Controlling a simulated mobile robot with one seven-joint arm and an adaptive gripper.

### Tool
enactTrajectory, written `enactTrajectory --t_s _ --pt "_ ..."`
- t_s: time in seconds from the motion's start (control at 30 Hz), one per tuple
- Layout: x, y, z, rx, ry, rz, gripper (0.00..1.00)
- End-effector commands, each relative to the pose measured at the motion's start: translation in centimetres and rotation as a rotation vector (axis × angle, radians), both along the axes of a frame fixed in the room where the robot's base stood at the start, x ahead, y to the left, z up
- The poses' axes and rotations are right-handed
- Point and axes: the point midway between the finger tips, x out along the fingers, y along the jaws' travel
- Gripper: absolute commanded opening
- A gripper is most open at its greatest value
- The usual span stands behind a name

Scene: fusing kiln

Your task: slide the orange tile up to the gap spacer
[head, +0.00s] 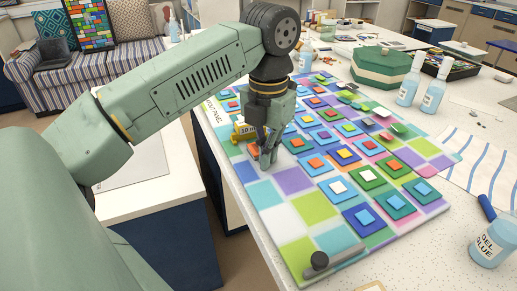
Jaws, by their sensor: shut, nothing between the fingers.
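My gripper (267,163) points straight down at the left part of the panel (287,222). Its fingers are closed together with nothing between them, and the tips are low, close to the panel. An orange piece (254,151), likely the orange tile, shows just left of the fingers, partly hidden by them. I cannot tell whether they touch. A yellow block with dark lettering (243,131) stands just behind the orange piece, also partly covered by my gripper. It may be the gap spacer, but its label is not fully readable.
Rows of stacked coloured tiles (338,187) cover the panel right of my gripper. A grey bar with a black knob (333,261) lies at the panel's near edge. Bottles (409,88) and a green hexagonal box (381,67) stand beyond. Bare coloured squares are free in front.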

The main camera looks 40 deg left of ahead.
Motion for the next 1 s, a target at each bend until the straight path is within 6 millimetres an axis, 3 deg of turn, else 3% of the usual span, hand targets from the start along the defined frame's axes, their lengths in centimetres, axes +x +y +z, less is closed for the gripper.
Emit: enactTrajectory --t_s 1.0 --pt "0.5 1.1 0.0 -0.001 0.001 0.0 0.0"
